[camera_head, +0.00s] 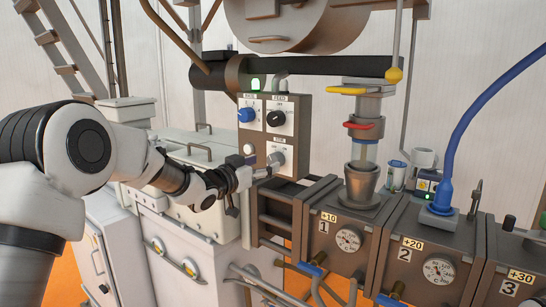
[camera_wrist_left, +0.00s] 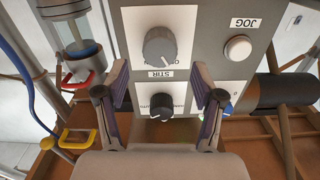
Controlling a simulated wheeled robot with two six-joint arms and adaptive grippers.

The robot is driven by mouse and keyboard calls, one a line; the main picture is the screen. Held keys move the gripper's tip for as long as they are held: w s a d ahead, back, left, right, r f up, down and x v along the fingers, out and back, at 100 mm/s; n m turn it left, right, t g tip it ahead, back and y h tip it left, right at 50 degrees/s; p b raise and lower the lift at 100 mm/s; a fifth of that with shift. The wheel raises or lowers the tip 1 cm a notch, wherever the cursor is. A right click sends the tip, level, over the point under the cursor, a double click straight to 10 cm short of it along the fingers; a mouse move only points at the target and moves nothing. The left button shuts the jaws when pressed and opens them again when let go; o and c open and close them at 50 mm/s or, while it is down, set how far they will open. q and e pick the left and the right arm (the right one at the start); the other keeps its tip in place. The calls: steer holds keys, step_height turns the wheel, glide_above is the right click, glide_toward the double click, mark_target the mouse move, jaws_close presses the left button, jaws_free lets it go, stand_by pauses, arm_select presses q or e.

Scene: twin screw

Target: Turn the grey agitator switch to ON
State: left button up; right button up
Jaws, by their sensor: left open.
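The grey agitator switch (camera_head: 275,159) is a round knob on the lower right of the grey control box. In the left wrist view, which looks upside down, the grey agitator switch (camera_wrist_left: 160,46) sits on a white plate beside a STIR label (camera_wrist_left: 160,74). Its setting is too small to read. My left gripper (camera_head: 248,188) is open and empty, just below and in front of the box. In the left wrist view my left gripper's fingers (camera_wrist_left: 160,80) are spread, with the grey switch beyond their tips. They appear apart from it. My right gripper is out of view.
A black knob (camera_head: 276,118) and a blue knob (camera_head: 246,115) sit higher on the box. A white JOG button (camera_wrist_left: 238,48) is beside the grey switch. A red-handled valve (camera_head: 365,125) and steel cup (camera_head: 361,180) stand to the right.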

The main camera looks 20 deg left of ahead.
mark_target(272, 161)
arm_select(q)
steer(key=x, duration=0.2)
steer(key=p+x, duration=0.1)
steer(key=x, duration=0.1)
steer(key=shift+w+f, duration=0.15)
steer(key=shift+f, duration=0.05)
steer(key=shift+w+d, duration=0.1)
steer(key=shift+w, duration=0.15)
steer(key=shift+s+r, duration=0.15)
steer(key=shift+s, duration=0.1)
steer(key=shift+w, duration=0.15)
steer(key=c, duration=1.1)
steer(key=shift+c, duration=0.2)
